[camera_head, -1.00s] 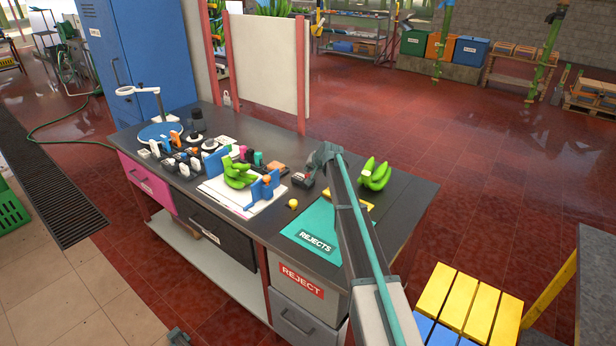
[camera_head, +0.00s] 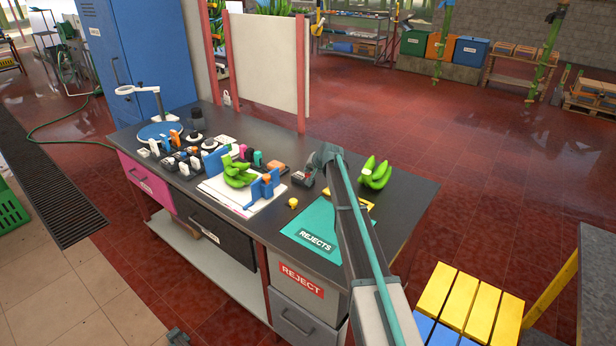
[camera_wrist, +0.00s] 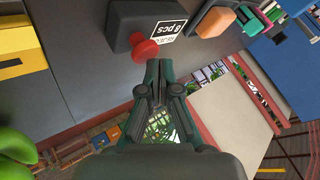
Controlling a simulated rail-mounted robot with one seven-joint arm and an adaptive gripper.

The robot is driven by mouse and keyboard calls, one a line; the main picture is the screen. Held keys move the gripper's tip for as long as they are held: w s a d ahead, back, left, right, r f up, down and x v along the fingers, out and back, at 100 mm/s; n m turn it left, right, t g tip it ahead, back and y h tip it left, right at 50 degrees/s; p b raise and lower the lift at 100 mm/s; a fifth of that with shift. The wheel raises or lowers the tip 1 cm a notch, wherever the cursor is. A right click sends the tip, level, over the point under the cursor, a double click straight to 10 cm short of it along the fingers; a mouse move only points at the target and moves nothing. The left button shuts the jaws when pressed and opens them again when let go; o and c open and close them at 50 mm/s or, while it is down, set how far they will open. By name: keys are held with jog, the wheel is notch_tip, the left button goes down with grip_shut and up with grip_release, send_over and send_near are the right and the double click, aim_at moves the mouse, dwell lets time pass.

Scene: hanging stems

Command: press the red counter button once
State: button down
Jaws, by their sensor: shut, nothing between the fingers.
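The red counter button (camera_wrist: 145,49) is a round red knob on a dark box (camera_wrist: 128,22) with a white label reading "8 pcs" in the wrist view. In the head view the counter box (camera_head: 303,179) stands on the dark bench, just left of my arm's end. My gripper (camera_wrist: 157,66) is shut and empty. In the wrist view its tips are just below and slightly right of the red knob. A small gap seems to show between them, but I cannot tell the depth. In the head view my arm hides the fingers.
Green bananas (camera_head: 375,173) lie right of my arm, and another bunch (camera_head: 239,173) lies on a white sheet to the left. A teal rejects mat (camera_head: 300,229) and a small yellow object (camera_head: 293,203) are in front. An orange-topped block (camera_wrist: 214,22) stands beside the counter.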

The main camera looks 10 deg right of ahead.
aim_at(309, 175)
jog(key=shift+f+b, duration=0.4)
jog(key=shift+f, duration=0.15)
dwell(0.8)
jog(key=shift+r, duration=1)
jog(key=shift+r, duration=0.1)
jog(key=shift+r+p, duration=0.85)
jog(key=shift+r, duration=1.55)
jog(key=shift+f, duration=0.1)
